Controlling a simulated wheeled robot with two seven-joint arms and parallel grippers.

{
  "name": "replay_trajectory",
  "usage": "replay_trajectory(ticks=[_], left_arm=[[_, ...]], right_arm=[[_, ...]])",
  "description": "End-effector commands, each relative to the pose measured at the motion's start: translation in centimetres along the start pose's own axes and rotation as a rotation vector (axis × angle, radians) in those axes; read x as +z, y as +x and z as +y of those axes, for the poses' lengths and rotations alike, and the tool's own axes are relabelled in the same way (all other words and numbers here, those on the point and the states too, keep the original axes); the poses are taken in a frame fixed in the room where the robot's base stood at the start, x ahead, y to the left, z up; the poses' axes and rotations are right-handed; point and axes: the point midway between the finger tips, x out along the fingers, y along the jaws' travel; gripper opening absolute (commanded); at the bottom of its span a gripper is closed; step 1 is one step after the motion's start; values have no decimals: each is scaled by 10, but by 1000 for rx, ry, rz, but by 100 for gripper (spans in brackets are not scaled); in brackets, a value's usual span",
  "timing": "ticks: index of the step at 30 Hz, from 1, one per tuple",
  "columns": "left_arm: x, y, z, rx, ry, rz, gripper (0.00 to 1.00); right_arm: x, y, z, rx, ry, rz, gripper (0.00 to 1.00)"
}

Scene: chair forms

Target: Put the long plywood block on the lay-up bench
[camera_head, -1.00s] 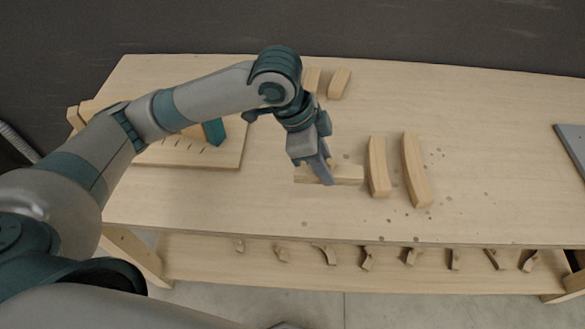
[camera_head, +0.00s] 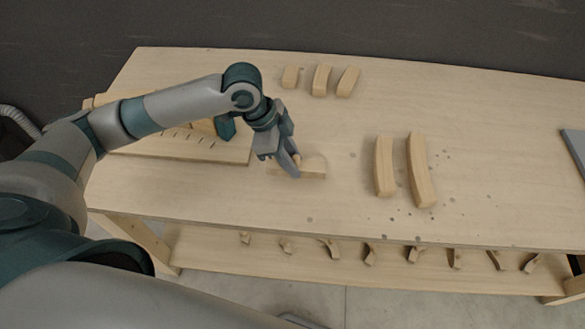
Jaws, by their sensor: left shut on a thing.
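A pale plywood block (camera_head: 312,171) is in my left gripper (camera_head: 289,172). The fingers are shut on it and hide part of its left half. It lies roughly crosswise over the near middle of the wooden bench (camera_head: 490,130); a rounded piece shows at its far side. I cannot tell whether the block touches the bench top. My right gripper is not in view.
Two long curved wooden pieces (camera_head: 384,166) (camera_head: 421,170) lie right of the gripper. Several short blocks (camera_head: 320,80) lie at the back. A slotted board (camera_head: 200,150) is at the left, partly behind my arm. A grey panel (camera_head: 574,145) is at the right edge.

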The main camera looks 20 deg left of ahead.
Motion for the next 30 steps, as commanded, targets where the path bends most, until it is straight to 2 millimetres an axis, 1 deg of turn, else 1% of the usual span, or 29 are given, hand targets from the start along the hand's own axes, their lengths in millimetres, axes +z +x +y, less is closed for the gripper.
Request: replay_trajectory(ticks=[4, 9, 12, 25, 26, 27, 28, 30], left_arm=[[3, 8, 1, 3, -3, -1, 3], [12, 27, 1, 3, -3, -2, 3], [15, 34, 1, 1, -1, -1, 3], [16, 39, 0, 0, 0, -1, 3], [16, 39, 0, 0, 0, -1, 32], [16, 39, 0, 0, 0, -1, 41], [16, 39, 0, 0, 0, -1, 46], [16, 39, 0, 0, 0, -1, 46]], right_arm=[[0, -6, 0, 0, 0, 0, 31], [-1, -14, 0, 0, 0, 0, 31], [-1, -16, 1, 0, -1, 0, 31], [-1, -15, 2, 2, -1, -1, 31], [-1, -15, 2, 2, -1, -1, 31], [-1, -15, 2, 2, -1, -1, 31], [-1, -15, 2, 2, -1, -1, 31], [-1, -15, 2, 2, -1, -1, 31]])
